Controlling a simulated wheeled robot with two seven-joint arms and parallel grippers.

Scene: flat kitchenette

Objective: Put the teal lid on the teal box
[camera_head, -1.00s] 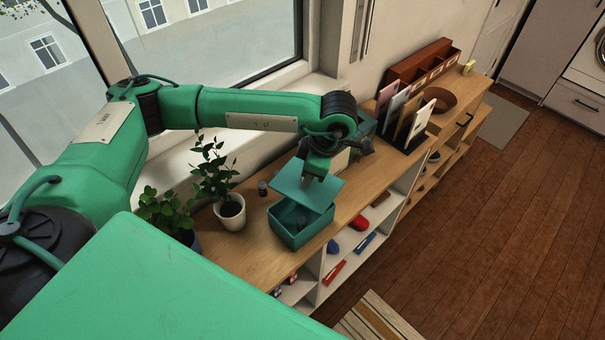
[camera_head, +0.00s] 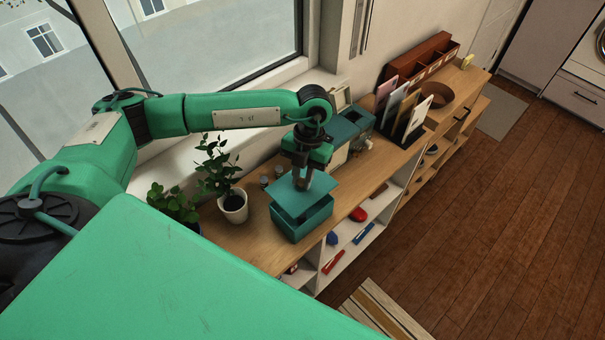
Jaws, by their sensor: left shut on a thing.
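The teal box (camera_head: 303,227) stands on the wooden top of the low shelf unit, near its front edge. My left gripper (camera_head: 302,182) points down over the box and is shut on the teal lid (camera_head: 312,197). The lid is flat and covers most of the box opening from this view. A dark gap shows between lid and box at the left, so the lid looks slightly above the rim; I cannot tell whether any edge touches. The inside of the box is mostly hidden. My right gripper is not in view.
Potted plants (camera_head: 233,207) and small jars (camera_head: 265,182) stand left of the box. A teal container (camera_head: 347,127) and a letter rack (camera_head: 410,130) stand behind to the right. The shelf below (camera_head: 345,240) holds red and blue things.

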